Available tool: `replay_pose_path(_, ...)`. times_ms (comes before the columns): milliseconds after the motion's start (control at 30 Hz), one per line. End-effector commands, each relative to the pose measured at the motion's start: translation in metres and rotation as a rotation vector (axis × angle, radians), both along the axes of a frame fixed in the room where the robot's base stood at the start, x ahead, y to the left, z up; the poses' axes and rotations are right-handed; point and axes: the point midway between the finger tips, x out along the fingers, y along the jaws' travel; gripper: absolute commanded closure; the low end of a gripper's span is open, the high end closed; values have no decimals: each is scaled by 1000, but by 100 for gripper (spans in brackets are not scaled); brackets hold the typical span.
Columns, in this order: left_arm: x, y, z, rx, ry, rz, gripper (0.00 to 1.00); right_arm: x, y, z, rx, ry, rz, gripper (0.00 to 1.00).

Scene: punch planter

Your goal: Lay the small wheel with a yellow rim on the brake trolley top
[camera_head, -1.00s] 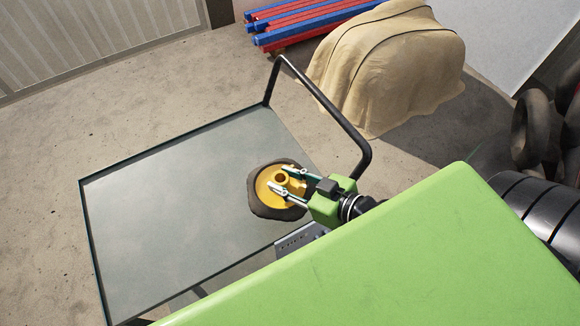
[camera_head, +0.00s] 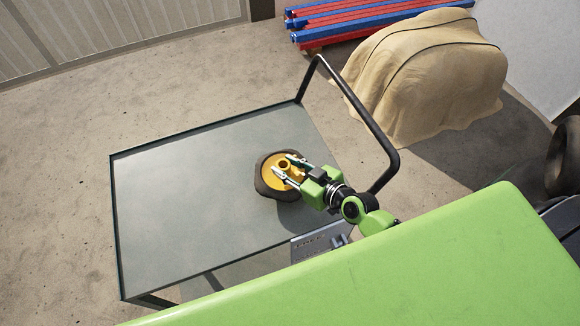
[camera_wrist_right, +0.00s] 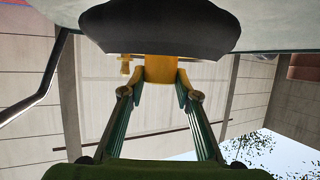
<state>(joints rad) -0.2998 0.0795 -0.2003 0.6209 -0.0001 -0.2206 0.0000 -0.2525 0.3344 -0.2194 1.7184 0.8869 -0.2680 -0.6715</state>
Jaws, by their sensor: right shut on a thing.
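The small wheel (camera_head: 269,182) has a yellow rim and a dark, lumpy tyre. My right gripper (camera_head: 283,164) is shut on its yellow hub. The wheel is over the grey brake trolley top (camera_head: 190,205), toward the handle side, and lies roughly flat. A shadow shows beside it on the top. I cannot tell whether the tyre touches the surface. In the right wrist view, the fingers (camera_wrist_right: 160,92) grip the yellow hub (camera_wrist_right: 160,70) below the dark tyre (camera_wrist_right: 160,28). My left gripper is not in view.
The trolley's black tube handle (camera_head: 352,100) rises at its right side, close to my right arm. The left part of the top is clear. A tan covered heap (camera_head: 425,80) and blue and red beams (camera_head: 350,25) lie behind. A dark tyre (camera_head: 563,155) stands at the far right.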

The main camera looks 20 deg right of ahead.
Motion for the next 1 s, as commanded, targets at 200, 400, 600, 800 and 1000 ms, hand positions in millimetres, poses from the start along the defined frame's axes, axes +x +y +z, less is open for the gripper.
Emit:
replay_pose_path(200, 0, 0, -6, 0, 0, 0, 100, 2, -1, -21, 3, -8, -2, 100)
replay_pose_path(400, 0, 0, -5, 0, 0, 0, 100, 2, -1, -23, 1, -9, -3, 100)
replay_pose_path(600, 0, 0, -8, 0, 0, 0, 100, 2, -1, -25, 1, -9, -2, 100)
replay_pose_path(800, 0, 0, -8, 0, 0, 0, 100, -1, -1, -30, -2, 3, -1, 54)
replay_pose_path(1000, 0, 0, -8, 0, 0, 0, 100, -1, -2, -30, -2, 1, -1, 54)
